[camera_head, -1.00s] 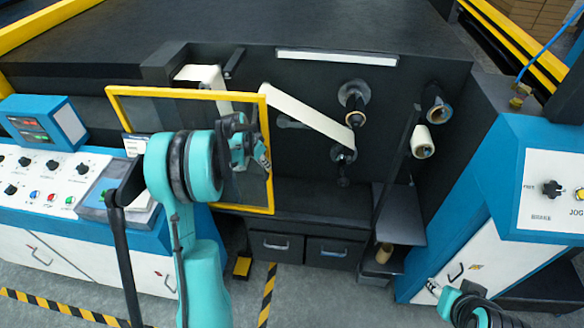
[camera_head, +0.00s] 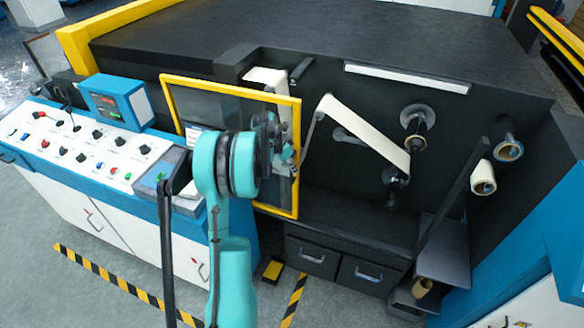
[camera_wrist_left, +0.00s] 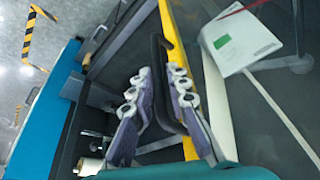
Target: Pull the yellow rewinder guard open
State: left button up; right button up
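The yellow-framed rewinder guard (camera_head: 297,150), with a see-through panel, stands upright at the front left of the black machine face. My left gripper (camera_head: 283,150) is at its right side, partly hidden behind my own arm. In the left wrist view, the guard's yellow bar (camera_wrist_left: 181,50) runs beside a black handle (camera_wrist_left: 157,55). My left gripper's fingers (camera_wrist_left: 159,80) are parted, one on each side of the handle, with a visible gap on the left finger's side.
A control panel (camera_head: 88,150) with knobs and a blue display box (camera_head: 118,100) stands left of the guard. A white film web (camera_head: 365,130) and rollers (camera_head: 418,118) lie right of it. Black drawers (camera_head: 312,257) sit below. Striped floor tape marks the open floor in front.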

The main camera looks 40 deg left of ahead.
pick_arm(q)
jog(key=shift+o, duration=0.4)
jog(key=v, duration=1.2)
jog(key=s+d+r+n+y+b, duration=0.1)
jog(key=s+d+b, duration=0.15)
jog(key=d, duration=0.75)
jog(key=s+d+r+b, duration=0.1)
jog(key=s+d, duration=0.2)
jog(key=d, duration=0.6)
jog(key=s+d+f+n+t+b, duration=0.1)
jog(key=s+d+f+b, duration=0.1)
jog(key=s+d+f, duration=0.2)
jog(key=s+d+f+n+t+b, duration=0.1)
jog(key=s+d+f, duration=0.3)
jog(key=s+d, duration=0.5)
jog(key=shift+s+d+f+t+b, duration=0.2)
jog(key=shift+s+d+t+b, duration=0.25)
jog(key=shift+d, duration=0.5)
jog(key=shift+w, duration=0.1)
